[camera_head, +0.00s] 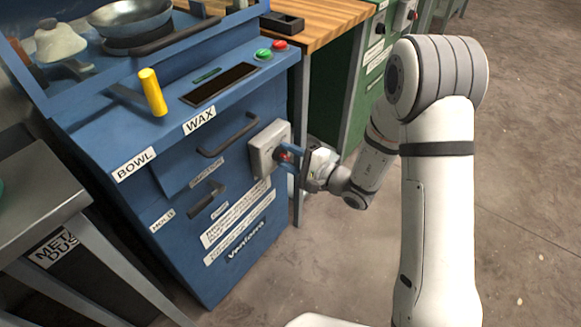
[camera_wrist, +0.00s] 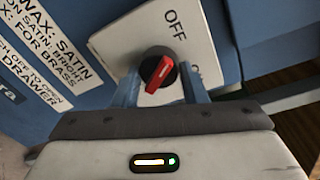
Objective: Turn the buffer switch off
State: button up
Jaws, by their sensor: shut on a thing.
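The buffer switch is a red and black rotary knob (camera_wrist: 157,72) on a pale switch plate (camera_wrist: 118,42) fixed to the front of the blue machine. The word OFF is printed on the plate, beyond the knob in the wrist view. In the head view the switch box (camera_head: 264,147) sits at the machine's right front, and the knob is partly hidden by my gripper (camera_head: 288,157). In the wrist view my gripper's blue fingers (camera_wrist: 160,88) stand on either side of the knob, shut on it. The knob's red bar is tilted, its upper end leaning right.
The blue machine (camera_head: 130,145) has a yellow lever (camera_head: 152,92), green and red buttons (camera_head: 263,54), and drawer handles below. A wooden bench (camera_head: 325,18) stands behind it. A grey table (camera_head: 38,205) is at left. Open floor lies at right.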

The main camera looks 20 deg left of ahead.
jog(key=shift+s+a+n+b, duration=0.15)
jog(key=shift+n+b, duration=0.85)
jog(key=shift+b, duration=0.25)
jog(key=o, duration=1)
jog(key=shift+c, duration=0.2)
jog(key=p+v, duration=0.1)
jog(key=v, duration=0.6)
jog(key=shift+d, duration=0.4)
jog(key=shift+s, duration=0.1)
jog(key=shift+r, duration=0.1)
